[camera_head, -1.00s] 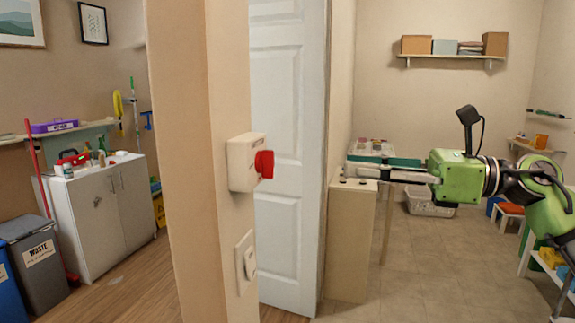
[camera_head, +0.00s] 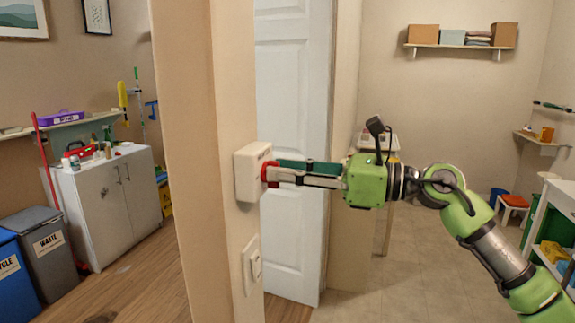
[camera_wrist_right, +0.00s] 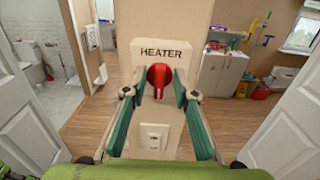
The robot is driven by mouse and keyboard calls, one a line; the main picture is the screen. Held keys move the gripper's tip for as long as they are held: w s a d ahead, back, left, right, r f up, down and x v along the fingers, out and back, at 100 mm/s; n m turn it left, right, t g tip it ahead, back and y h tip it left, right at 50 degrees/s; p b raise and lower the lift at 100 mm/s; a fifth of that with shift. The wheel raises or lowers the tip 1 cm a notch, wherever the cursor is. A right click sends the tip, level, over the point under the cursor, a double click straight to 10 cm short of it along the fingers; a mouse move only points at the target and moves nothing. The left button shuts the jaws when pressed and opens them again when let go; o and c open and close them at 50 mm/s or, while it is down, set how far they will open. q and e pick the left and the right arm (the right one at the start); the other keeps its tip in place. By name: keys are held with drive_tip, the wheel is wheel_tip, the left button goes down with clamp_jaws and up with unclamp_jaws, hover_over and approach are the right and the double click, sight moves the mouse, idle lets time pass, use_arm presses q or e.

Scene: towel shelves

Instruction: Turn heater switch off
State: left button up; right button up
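The heater switch is a white box (camera_head: 246,174) with a red knob (camera_head: 265,172), on the narrow face of the beige wall end. In the right wrist view the box (camera_wrist_right: 190,50) reads "HEATER", and the red knob (camera_wrist_right: 160,76) shows a raised grip standing about vertical. My right gripper (camera_head: 275,172) reaches in from the right, its fingertips at the knob and partly covering it. In the wrist view the fingers (camera_wrist_right: 160,94) are apart, one on each side of the knob, with gaps visible; contact is not clear. My left gripper is not in view.
A white light switch (camera_head: 252,262) is below the heater box and also shows in the wrist view (camera_wrist_right: 153,137). A white door (camera_head: 290,150) stands behind the gripper. A grey cabinet (camera_head: 105,205) and waste bins (camera_head: 45,255) are at left. Floor right is mostly clear.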

clamp_jaws()
drive_tip(key=shift+r+m, duration=0.1)
drive_tip(key=shift+m, duration=0.3)
drive_tip(key=shift+w+d+f+m+p, duration=0.1)
drive_tip(key=shift+m+p, duration=2.25)
drive_tip(key=shift+m, duration=0.55)
drive_tip(key=shift+w+f+m+p, duration=0.15)
drive_tip(key=shift+m+p, duration=2.25)
drive_tip(key=shift+m, duration=0.5)
drive_tip(key=shift+w+d+f+m+p, duration=0.1)
drive_tip(key=shift+m+p, duration=2.25)
drive_tip(key=shift+m, duration=0.55)
